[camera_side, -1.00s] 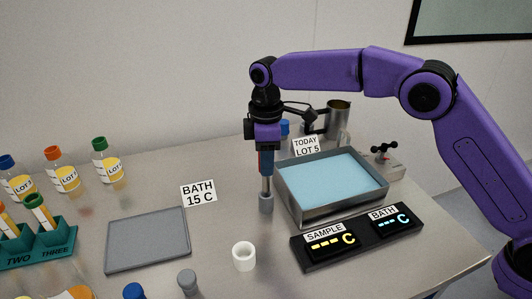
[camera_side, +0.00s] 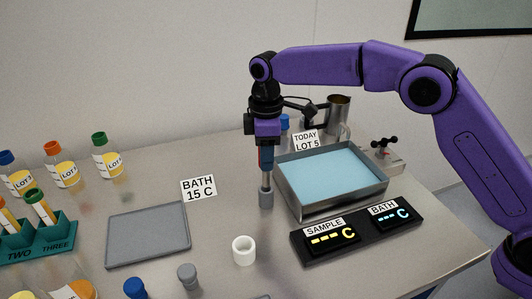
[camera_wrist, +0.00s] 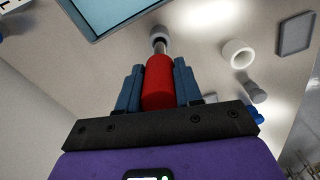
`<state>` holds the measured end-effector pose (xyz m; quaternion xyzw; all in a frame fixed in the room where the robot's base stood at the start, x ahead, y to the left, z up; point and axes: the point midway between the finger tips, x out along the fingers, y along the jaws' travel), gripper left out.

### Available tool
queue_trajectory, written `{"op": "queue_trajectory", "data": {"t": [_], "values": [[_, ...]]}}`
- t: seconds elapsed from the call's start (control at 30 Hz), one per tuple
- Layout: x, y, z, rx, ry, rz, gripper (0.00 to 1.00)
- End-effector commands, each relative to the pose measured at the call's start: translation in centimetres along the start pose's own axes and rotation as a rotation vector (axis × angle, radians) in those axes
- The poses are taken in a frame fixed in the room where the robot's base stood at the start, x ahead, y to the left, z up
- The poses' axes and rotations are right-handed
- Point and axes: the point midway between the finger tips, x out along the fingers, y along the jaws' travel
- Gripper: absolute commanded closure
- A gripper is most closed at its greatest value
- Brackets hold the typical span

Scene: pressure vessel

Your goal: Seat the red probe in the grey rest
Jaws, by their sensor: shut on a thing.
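The red probe (camera_wrist: 160,85) is upright between the blue fingers of my gripper (camera_wrist: 158,78) in the wrist view. In the side view my gripper (camera_side: 266,155) is shut on its red handle, mostly hidden by the fingers. The probe's bare metal shaft (camera_side: 266,180) points down. The grey rest (camera_side: 266,199) is a small upright cylinder on the bench, straight below the handle, and its rim (camera_wrist: 161,33) shows in the wrist view. The shaft's lower end meets the rest's mouth and its tip is hidden. The handle is still above the rest.
A blue water bath (camera_side: 330,205) stands close to the right of the rest. A white cup (camera_side: 244,251), a grey knob-like piece (camera_side: 187,276) and a black display unit (camera_side: 357,235) are nearer the front. A grey tray (camera_side: 148,236) lies left, with open bench between.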

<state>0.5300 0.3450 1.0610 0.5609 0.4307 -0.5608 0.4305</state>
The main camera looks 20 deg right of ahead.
Motion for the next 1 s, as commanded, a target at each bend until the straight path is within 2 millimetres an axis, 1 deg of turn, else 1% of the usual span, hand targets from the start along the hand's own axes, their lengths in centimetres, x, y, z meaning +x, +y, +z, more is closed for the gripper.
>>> {"op": "queue_trajectory", "data": {"t": [0.57, 1.0], "values": [[0.02, 0.02, 0.00, 0.000, 0.000, 0.000, 0.97], [0.94, 0.02, 0.01, 0.000, 0.000, 0.000, 0.97]]}}
